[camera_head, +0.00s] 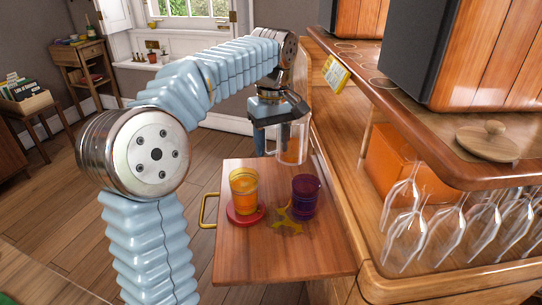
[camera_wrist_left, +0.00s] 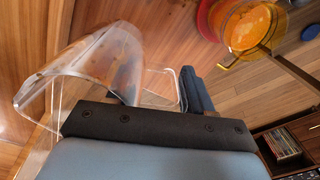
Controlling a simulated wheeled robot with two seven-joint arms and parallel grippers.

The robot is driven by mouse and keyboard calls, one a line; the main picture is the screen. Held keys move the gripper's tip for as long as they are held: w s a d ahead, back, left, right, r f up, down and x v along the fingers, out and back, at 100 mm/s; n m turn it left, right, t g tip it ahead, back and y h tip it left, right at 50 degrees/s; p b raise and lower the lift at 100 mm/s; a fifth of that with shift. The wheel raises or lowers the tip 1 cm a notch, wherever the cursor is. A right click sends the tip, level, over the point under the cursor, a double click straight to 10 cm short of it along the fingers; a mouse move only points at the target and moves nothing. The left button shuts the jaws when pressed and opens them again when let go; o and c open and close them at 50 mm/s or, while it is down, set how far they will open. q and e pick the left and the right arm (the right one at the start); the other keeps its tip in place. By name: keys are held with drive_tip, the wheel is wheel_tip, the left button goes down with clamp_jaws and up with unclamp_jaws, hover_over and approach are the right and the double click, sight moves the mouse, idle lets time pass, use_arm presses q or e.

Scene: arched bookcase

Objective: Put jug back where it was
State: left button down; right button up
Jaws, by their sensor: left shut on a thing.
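A clear, see-through jug (camera_head: 292,145) hangs in the air above the far edge of a pull-out wooden board (camera_head: 250,255). My left gripper (camera_head: 280,116) is shut on the jug, near its upper part. The exact contact is hard to make out through the clear wall. In the left wrist view the jug (camera_wrist_left: 95,65) lies across the gripper's dark jaws (camera_wrist_left: 150,115) and looks tilted. My right gripper is not in view.
On the board stand an orange glass (camera_head: 243,188) on a red coaster (camera_head: 244,216), a purple glass (camera_head: 305,193) and a flat yellow figure (camera_head: 287,220). Upside-down stemmed glasses (camera_head: 455,225) fill the shelf at right. An orange box (camera_head: 395,160) sits behind them.

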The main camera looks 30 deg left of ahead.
use_arm(q)
drive_tip(key=shift+w+a+f, duration=0.3)
drive_tip(key=shift+w+f, duration=0.1)
drive_tip(key=shift+f, duration=0.7)
drive_tip(key=shift+w+a+f, duration=0.3)
drive_tip(key=shift+w+f, duration=0.05)
drive_tip(key=shift+f, duration=0.7)
drive_tip(key=shift+w+a+f, duration=0.3)
drive_tip(key=shift+w+f, duration=0.1)
drive_tip(key=shift+f, duration=0.7)
drive_tip(key=shift+f+b, duration=0.15)
drive_tip(key=shift+b, duration=0.15)
drive_tip(key=shift+c, duration=2.3)
unclamp_jaws()
wheel_tip(320, 180, up, 12)
drive_tip(key=p, duration=0.2)
